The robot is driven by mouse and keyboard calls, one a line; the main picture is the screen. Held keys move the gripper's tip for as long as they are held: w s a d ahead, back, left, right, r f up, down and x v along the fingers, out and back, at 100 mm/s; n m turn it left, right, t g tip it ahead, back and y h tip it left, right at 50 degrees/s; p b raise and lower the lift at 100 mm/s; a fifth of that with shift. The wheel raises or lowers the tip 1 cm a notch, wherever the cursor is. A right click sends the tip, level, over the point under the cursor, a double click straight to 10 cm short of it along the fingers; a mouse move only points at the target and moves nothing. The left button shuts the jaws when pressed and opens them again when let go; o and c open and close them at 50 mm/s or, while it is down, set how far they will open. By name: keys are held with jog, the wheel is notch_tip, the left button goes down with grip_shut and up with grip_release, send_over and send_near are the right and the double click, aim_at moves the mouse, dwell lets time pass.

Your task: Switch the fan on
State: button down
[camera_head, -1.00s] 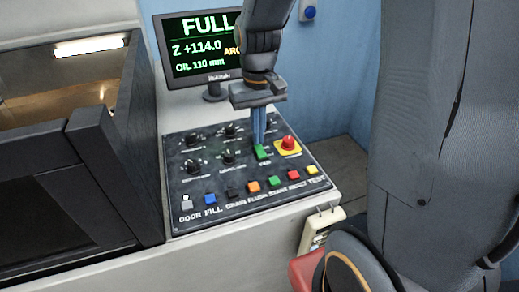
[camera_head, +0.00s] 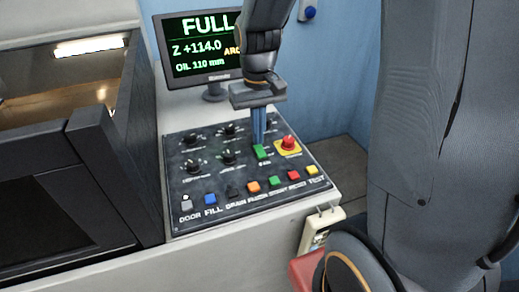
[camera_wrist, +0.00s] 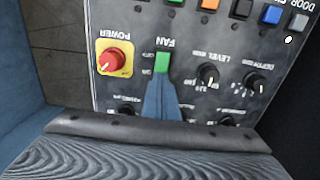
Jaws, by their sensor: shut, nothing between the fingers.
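In the wrist view the fan switch (camera_wrist: 162,62) sits below the upside-down label FAN. My gripper (camera_head: 259,141) is shut and empty, pointing down with its blue fingertips right at the switch. In the wrist view the tips of my gripper (camera_wrist: 159,76) overlap the lower edge of the switch. I cannot tell whether they touch it, nor which way the rocker is set.
A red knob on a yellow plate (camera_head: 288,144) is close to the right of the switch. Several dials stand to its left, such as one dial (camera_head: 228,157). A row of coloured buttons, including an orange one (camera_head: 253,187), runs along the front. A monitor (camera_head: 195,78) stands behind.

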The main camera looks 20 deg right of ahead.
aim_at(258, 147)
jog(key=shift+f+b, duration=0.3)
jog(key=shift+f, duration=0.4)
dwell(0.3)
jog(key=shift+r, duration=0.1)
notch_tip(258, 147, up, 7)
jog(key=p, duration=0.6)
jog(key=shift+p, duration=0.3)
jog(key=shift+s, duration=0.1)
